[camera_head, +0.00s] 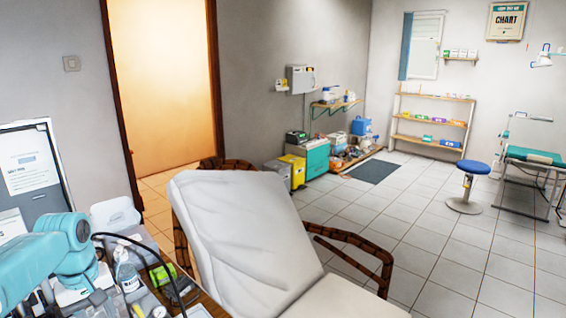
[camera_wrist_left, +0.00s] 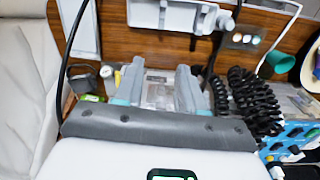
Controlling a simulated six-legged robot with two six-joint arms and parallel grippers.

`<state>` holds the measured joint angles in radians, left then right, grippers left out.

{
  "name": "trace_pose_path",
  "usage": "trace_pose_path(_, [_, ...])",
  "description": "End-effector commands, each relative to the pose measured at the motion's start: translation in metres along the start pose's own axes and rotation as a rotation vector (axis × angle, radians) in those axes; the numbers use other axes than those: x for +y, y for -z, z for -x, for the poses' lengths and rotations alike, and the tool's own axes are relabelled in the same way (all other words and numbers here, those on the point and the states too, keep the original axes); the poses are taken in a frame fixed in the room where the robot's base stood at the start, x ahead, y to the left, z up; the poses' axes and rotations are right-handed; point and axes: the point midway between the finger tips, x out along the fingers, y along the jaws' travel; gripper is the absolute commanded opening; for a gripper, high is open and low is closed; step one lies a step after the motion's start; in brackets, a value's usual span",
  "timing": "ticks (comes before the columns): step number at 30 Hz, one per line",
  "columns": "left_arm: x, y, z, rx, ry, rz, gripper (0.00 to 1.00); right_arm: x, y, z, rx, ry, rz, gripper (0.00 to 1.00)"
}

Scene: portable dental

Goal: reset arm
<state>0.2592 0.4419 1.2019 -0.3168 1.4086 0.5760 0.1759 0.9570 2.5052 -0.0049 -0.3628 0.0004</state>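My left arm (camera_head: 60,250) comes in from the left in the head view, teal and bent, over a cluttered worktop. Its gripper cannot be made out clearly there. In the left wrist view my left gripper (camera_wrist_left: 159,88) shows two grey fingers spread apart, with nothing held between them. Behind the fingers is a clear-looking container or tray, partly hidden. My right gripper and right arm are in neither view.
A white reclining chair (camera_head: 245,235) stands beside the worktop. The worktop holds a spray bottle (camera_head: 126,272) and a green packet (camera_head: 162,274). Black coiled cables (camera_wrist_left: 255,100) lie right of the fingers. Tiled floor (camera_head: 420,230) is open beyond the chair, near a blue stool (camera_head: 473,168).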

Motion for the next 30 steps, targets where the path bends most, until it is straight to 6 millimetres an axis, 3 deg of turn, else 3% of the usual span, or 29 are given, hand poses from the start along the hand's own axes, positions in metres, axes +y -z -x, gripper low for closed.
trace_pose_path(8, [0.046,-0.02,-0.084,-0.034,-0.06,-0.164,0.39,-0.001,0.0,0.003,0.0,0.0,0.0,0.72])
trace_pose_path(11, [0.063,-0.038,-0.122,-0.052,-0.092,-0.23,0.39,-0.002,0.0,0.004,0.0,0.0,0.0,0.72])
trace_pose_path(14, [0.08,-0.069,-0.171,-0.078,-0.135,-0.309,0.39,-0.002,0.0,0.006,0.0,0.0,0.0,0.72])
trace_pose_path(17, [0.093,-0.12,-0.228,-0.109,-0.191,-0.396,0.39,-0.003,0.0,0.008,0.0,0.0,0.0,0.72])
trace_pose_path(21, [0.089,-0.212,-0.296,-0.14,-0.265,-0.5,0.39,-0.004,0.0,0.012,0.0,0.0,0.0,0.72])
trace_pose_path(25, [0.066,-0.287,-0.326,-0.145,-0.297,-0.563,0.39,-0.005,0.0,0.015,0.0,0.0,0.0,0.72])
trace_pose_path(27, [0.053,-0.313,-0.332,-0.142,-0.301,-0.587,0.39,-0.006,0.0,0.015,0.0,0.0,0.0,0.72])
trace_pose_path(30, [0.04,-0.334,-0.334,-0.134,-0.302,-0.607,0.39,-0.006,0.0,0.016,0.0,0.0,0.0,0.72])
